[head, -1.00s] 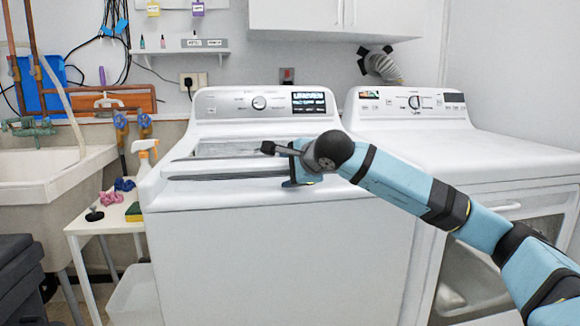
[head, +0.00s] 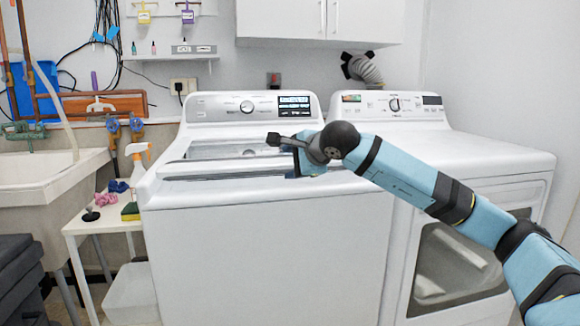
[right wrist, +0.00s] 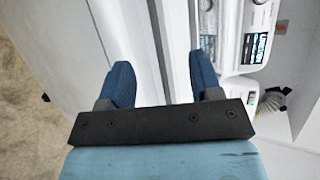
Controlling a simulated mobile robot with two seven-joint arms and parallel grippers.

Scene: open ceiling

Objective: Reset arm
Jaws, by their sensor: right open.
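My right arm reaches in from the lower right in the head view. My right gripper (head: 283,141) is over the top of the white washing machine (head: 262,255), near its lid. In the right wrist view the right gripper (right wrist: 162,82) shows two blue fingers spread apart with nothing between them. The washer's top and control panel (right wrist: 255,38) lie beyond the fingers there. My left gripper is not in any view.
A white dryer (head: 470,150) stands to the right of the washer. A small white table (head: 95,218) with a sponge (head: 130,211) and spray bottle (head: 138,163) stands left, beside a sink (head: 45,175). A cabinet (head: 320,20) hangs above.

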